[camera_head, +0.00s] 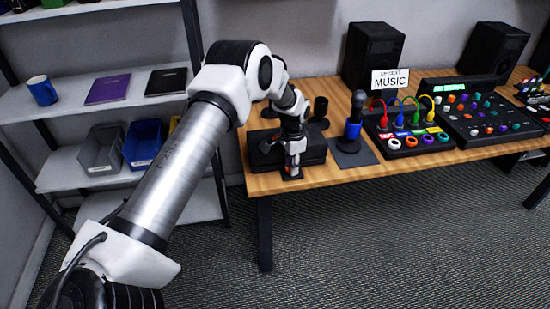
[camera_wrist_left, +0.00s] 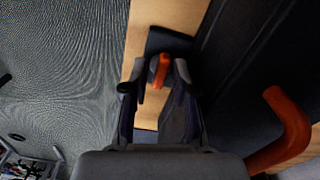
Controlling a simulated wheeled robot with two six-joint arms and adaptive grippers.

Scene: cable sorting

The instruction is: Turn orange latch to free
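The orange latch (camera_wrist_left: 160,72) shows in the left wrist view as a short upright orange tab on a dark base. The tab stands between the two fingertips of my left gripper (camera_wrist_left: 158,80), which are apart, with the tab appearing free of a firm grip. In the head view my left gripper (camera_head: 292,164) points down at the front edge of a black case (camera_head: 312,148) on the wooden table, and hides most of the latch. Only a little orange shows there. My right gripper is in neither view.
A curved orange handle (camera_wrist_left: 288,122) shows at the right of the wrist view, close beside the gripper. On the table (camera_head: 350,179), a microphone (camera_head: 353,125), a cable panel (camera_head: 405,144) and a mixer (camera_head: 485,118) stand to the right. A shelf (camera_head: 95,93) stands left.

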